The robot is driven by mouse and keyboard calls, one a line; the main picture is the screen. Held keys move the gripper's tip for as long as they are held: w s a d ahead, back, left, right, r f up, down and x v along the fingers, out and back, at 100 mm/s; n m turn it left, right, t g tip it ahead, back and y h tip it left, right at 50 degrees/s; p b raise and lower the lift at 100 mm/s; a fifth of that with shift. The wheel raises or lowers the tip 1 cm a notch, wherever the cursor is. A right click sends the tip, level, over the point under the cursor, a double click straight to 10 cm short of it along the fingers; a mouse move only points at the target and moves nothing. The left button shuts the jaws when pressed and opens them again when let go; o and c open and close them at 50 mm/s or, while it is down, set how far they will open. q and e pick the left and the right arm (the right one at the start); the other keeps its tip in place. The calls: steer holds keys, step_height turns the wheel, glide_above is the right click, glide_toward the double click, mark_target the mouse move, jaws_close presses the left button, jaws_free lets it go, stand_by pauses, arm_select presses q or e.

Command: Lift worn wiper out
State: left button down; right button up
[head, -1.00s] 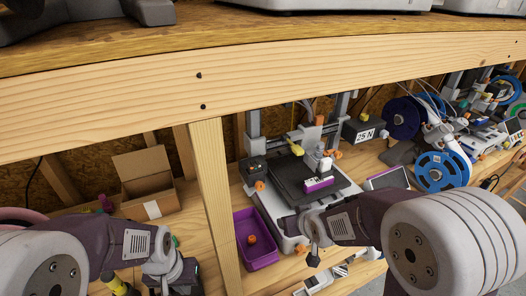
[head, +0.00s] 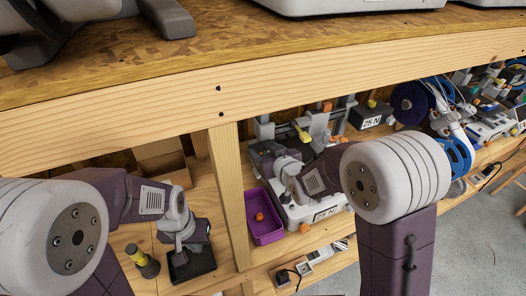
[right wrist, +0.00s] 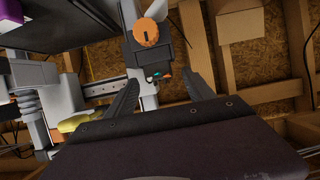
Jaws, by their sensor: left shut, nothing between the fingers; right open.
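The printer (head: 318,212) stands on the lower bench, its bed partly hidden by my right arm. My right gripper shows in the right wrist view (right wrist: 163,80), open and empty. Its fingers lie either side of a dark block with an orange knob (right wrist: 146,32). Small teal and orange bits (right wrist: 157,73) show at the block's lower end, between the fingertips; I cannot tell which is the worn wiper. My left gripper (head: 181,250) is shut and empty, at a black tray (head: 203,264) on the bench; whether it touches the tray is unclear.
A purple bin (head: 266,238) with an orange piece stands left of the printer. A wooden post (head: 229,190) and the upper shelf beam (head: 300,85) are close to my arms. A yellow-and-black tool (head: 142,262) is near my left gripper. Spools stand at the right.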

mark_target(263, 146)
steer(key=shift+w+a+p, duration=0.3)
steer(key=shift+w+p, duration=0.15)
steer(key=shift+w, duration=0.15)
steer(key=shift+w+a+p, duration=0.25)
steer(key=shift+w+p, duration=0.2)
steer(key=shift+w, duration=0.15)
steer(key=shift+x, duration=1.1)
steer(key=shift+w+f, duration=0.15)
steer(key=shift+f, duration=0.05)
steer(key=shift+r, duration=0.1)
steer(key=c, duration=1.2)
jaws_close()
